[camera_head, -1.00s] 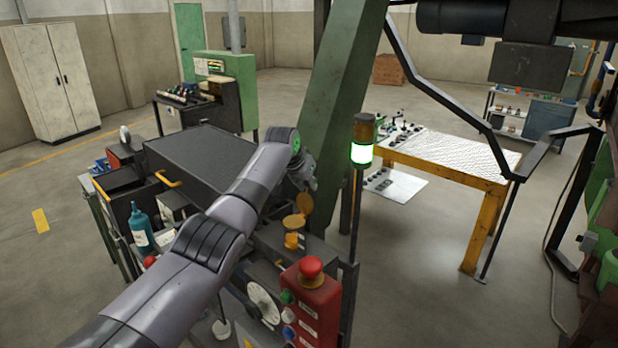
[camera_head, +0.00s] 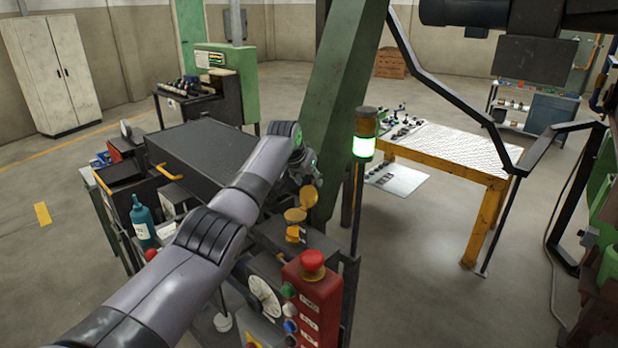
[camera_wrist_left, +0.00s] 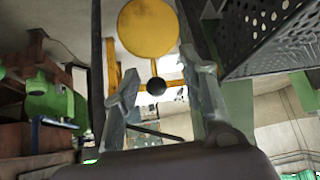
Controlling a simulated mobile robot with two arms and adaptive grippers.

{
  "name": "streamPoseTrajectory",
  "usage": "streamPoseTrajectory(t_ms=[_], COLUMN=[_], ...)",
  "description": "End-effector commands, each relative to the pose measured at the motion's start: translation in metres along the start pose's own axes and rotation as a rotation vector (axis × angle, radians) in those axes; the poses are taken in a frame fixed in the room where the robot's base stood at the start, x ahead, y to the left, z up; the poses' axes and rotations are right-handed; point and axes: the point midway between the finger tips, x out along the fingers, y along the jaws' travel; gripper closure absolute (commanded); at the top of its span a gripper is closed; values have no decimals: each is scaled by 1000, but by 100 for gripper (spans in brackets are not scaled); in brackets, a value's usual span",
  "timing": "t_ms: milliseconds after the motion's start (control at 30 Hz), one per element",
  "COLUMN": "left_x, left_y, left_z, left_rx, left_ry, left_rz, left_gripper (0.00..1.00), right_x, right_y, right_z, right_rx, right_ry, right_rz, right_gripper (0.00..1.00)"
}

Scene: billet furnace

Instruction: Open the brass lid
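The brass lid (camera_head: 308,196) is a round disc, raised at a steep tilt behind a small brass cup (camera_head: 295,215) on the machine. In the left wrist view the lid (camera_wrist_left: 148,28) shows as a flat gold disc, with a black ball knob (camera_wrist_left: 156,86) below it. My left gripper (camera_head: 314,180) is just above and behind the lid in the head view, partly hidden by its wrist. In the wrist view its two fingers (camera_wrist_left: 164,84) are spread apart with nothing clamped between them; the knob appears between them. Contact with the lid cannot be told. My right gripper is not visible.
A red control box (camera_head: 312,300) with a mushroom button stands in front of the cup. A thick green column (camera_head: 345,90) rises close behind the gripper. A signal lamp post (camera_head: 363,147) stands to the right. A teal bottle (camera_head: 142,222) stands at left.

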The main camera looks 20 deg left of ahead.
Motion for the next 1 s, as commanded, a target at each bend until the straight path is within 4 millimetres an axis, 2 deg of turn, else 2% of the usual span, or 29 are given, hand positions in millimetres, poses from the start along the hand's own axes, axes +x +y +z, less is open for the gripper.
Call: streamPoseTrajectory(t_ms=[167, 367, 467, 800, 1000], left_x=[-4, -20, -32, -90, -113], left_y=[0, -1, -1, -1, -1], left_z=[-1, -2, 0, 0, 0], left_rx=[0, 1, 1, 1, 0], left_ry=[2, 4, 3, 3, 0], left_rz=[0, 0, -1, 0, 1], left_gripper=[61, 61, 61, 61, 61], right_x=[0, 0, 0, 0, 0], right_y=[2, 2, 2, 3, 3], right_z=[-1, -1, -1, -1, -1], right_rx=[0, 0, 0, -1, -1], right_ry=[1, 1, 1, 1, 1], right_rz=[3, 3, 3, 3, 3], right_gripper=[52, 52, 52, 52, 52])
